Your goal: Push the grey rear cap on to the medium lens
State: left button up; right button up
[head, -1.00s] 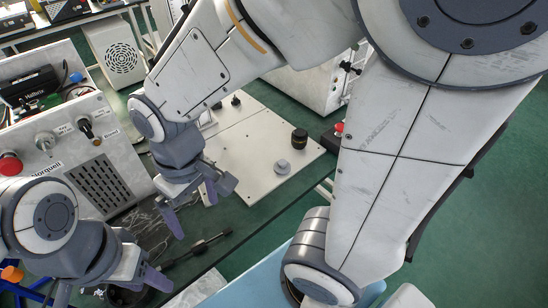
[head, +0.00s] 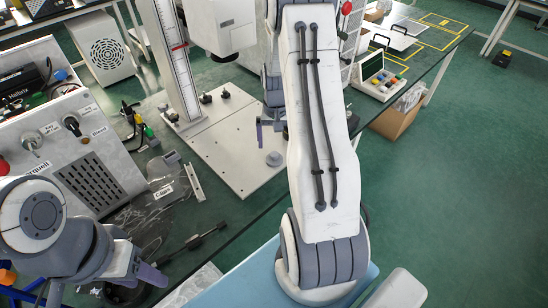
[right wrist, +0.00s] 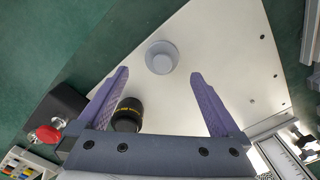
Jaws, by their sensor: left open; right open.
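The grey rear cap (head: 274,158) lies on the white base plate near its front corner, and it also shows in the right wrist view (right wrist: 162,57). The medium lens (right wrist: 127,114), black with a yellow ring, stands on the plate in the right wrist view, partly covered by the left-hand finger; in the head view my right arm hides it. My right gripper (right wrist: 159,73) is open and empty above the plate, the cap showing beyond and between its fingertips. My left gripper (head: 105,285) is open at the lower left, far from both.
A column with a scale (head: 178,60) rises from the plate. A box with a red button (right wrist: 48,133) sits beside the plate near the lens. A grey panelled instrument (head: 85,150), a dark rod (head: 195,238) and cables occupy the left of the bench.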

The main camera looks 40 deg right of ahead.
aim_at(274, 154)
jog(key=shift+a+f+p, duration=0.15)
jog(key=shift+f+p, duration=0.3)
jog(key=shift+f, duration=2.55)
jog(key=c, duration=1.3)
jog(key=shift+o, duration=0.2)
jog(key=shift+r, duration=0.1)
